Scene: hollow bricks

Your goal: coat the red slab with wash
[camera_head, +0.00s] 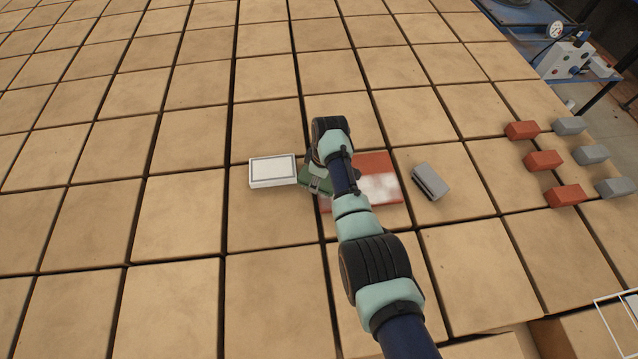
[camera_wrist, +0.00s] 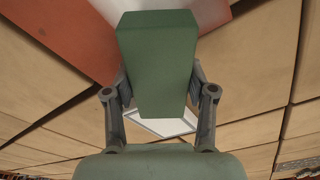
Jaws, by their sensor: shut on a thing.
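The red slab (camera_head: 374,163) lies flat on the tan tiled surface, partly hidden behind my arm. A white, uneven patch of wash (camera_head: 379,187) covers its nearer part; the far strip is bare red. In the wrist view, the slab (camera_wrist: 70,38) shows at upper left, with white at its edge. My gripper (camera_head: 318,180) is shut on a green block (camera_wrist: 158,65), between the slab and a shallow white tray (camera_head: 273,170). The tray also shows behind the block in the wrist view (camera_wrist: 160,128). I cannot tell whether the block touches anything below.
A grey block (camera_head: 430,181) lies just right of the slab. Several red bricks (camera_head: 543,160) and grey bricks (camera_head: 591,154) stand in rows farther right. A blue bench with equipment (camera_head: 565,58) is at the upper right. The tiles left of the tray are clear.

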